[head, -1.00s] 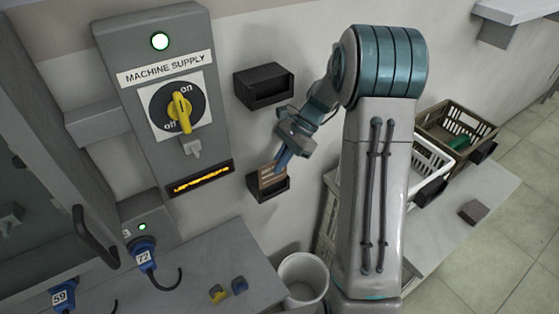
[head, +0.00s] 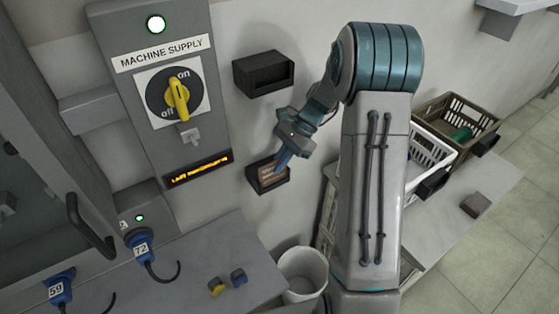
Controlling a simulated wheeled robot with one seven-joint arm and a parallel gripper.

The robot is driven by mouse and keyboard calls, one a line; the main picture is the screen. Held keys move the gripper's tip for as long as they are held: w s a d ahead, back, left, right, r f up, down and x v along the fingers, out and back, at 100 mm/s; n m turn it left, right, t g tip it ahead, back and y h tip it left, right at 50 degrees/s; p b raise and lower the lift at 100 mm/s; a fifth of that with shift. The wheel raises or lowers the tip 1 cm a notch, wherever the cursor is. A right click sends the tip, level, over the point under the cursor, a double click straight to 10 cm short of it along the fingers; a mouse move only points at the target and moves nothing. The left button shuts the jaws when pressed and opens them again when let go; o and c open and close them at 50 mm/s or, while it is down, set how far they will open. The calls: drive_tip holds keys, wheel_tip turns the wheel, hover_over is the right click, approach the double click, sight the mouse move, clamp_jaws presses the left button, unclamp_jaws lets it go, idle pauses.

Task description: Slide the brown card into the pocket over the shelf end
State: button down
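The brown card (head: 269,178) sits low in the lower black wall pocket (head: 266,190), with its face showing above the pocket's front lip. My gripper (head: 280,166) comes down from the upper right, and its blue fingers are at the card's top right part. The fingers look shut on the card; the small gap between them is hard to see. A second black pocket (head: 263,75) is on the wall above and looks empty.
The machine supply panel (head: 153,55) with a yellow switch (head: 177,98) stands left of the pockets. Below are a grey bench (head: 190,262) and a white bin (head: 303,274). Crates (head: 455,120) and a dark block (head: 475,205) are on the right.

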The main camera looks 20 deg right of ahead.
drive_tip(key=shift+f, duration=0.45)
drive_tip(key=shift+s+f, duration=0.15)
